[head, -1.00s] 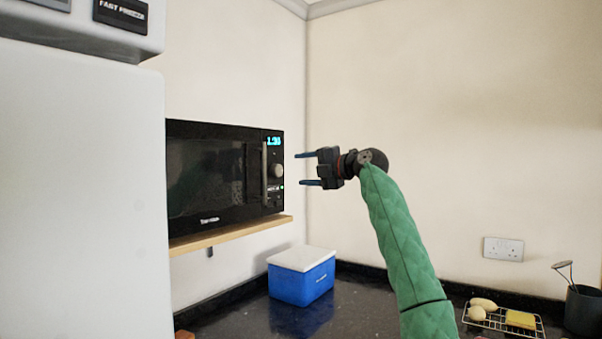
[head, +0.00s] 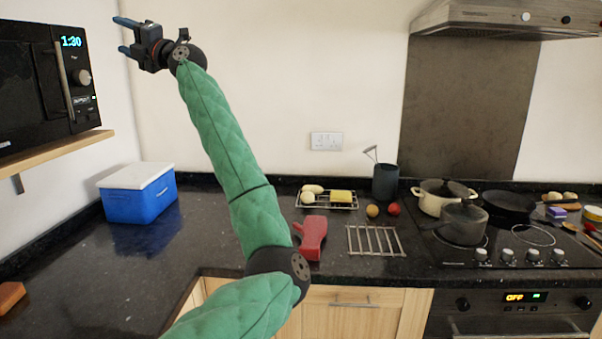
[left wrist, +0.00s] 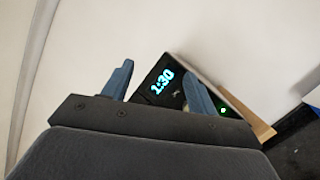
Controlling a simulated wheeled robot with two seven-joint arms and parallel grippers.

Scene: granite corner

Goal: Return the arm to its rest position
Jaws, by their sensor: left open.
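My left arm, in a green sleeve, is raised and reaches up and to the left across the head view. Its gripper (head: 122,36) is open and empty, with two blue fingers pointing left toward the microwave. The black microwave (head: 30,85) sits on a wooden shelf at the left, its clock showing 1:30. In the left wrist view the open fingers (left wrist: 160,85) frame part of the microwave (left wrist: 172,68), with nothing between them in contact. My right gripper is not in view.
A blue cooler box (head: 138,198) with a white lid stands on the dark counter (head: 120,260) below the gripper. A red oven glove (head: 311,238), a wire rack (head: 375,240) and a dark utensil pot (head: 385,182) are right of the arm. Pots stand on the hob (head: 520,250).

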